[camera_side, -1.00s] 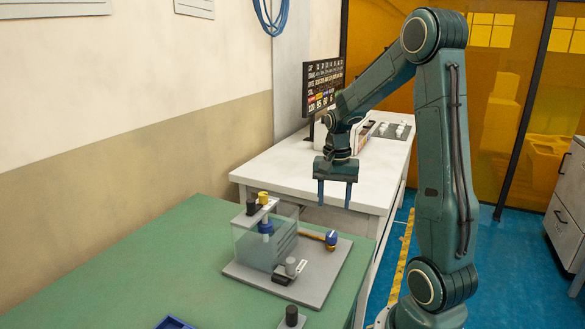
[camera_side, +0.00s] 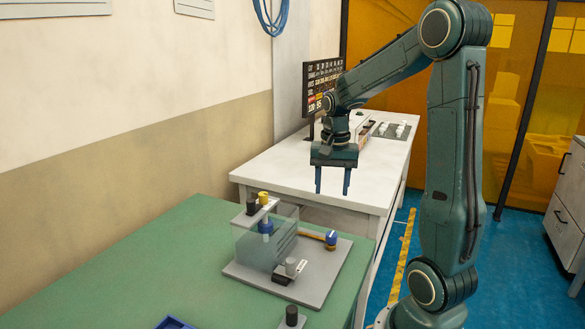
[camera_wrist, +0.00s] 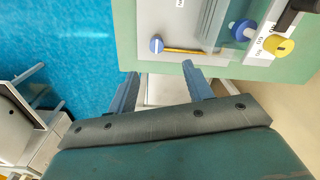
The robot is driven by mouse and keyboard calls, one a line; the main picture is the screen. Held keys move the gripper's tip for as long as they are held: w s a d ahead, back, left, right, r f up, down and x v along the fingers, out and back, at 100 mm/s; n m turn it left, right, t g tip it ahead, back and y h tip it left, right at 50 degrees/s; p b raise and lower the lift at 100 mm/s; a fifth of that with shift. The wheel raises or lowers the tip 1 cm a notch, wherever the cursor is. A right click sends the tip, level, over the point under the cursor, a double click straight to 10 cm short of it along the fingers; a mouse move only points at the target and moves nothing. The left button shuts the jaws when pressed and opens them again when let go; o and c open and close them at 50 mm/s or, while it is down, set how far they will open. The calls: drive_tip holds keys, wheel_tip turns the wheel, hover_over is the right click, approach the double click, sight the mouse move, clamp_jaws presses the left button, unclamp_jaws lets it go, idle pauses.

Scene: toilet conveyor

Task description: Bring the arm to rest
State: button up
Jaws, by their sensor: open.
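My gripper (camera_side: 332,181) hangs pointing down, open and empty, in the air above the near end of the white table in the side view. Its two blue fingers are apart with nothing between them. In the wrist view my gripper (camera_wrist: 161,82) shows the same two spread fingers, with a white surface between them. The arm is bent at the elbow and reaches left from its base at the lower right.
A clear-walled tank fixture (camera_side: 268,247) on a grey plate (camera_side: 325,277) stands on the green table (camera_side: 150,265), below and nearer than my gripper. A display screen (camera_side: 313,90) and small items stand on the white table (camera_side: 270,170). Blue floor (camera_side: 400,215) lies right of the tables.

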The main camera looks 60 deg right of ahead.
drive_tip(key=s+a+r+n+t, duration=0.2)
drive_tip(key=a+n, duration=0.5)
drive_tip(key=a, duration=0.4)
drive_tip(key=s+a+r+n+t, duration=0.3)
drive_tip(key=s+a+r+n, duration=0.2)
drive_tip(key=a, duration=0.6)
drive_tip(key=shift+s+a+n, duration=0.2)
drive_tip(key=shift+s+n, duration=0.5)
drive_tip(key=shift+n, duration=0.5)
drive_tip(key=shift+r, duration=0.1)
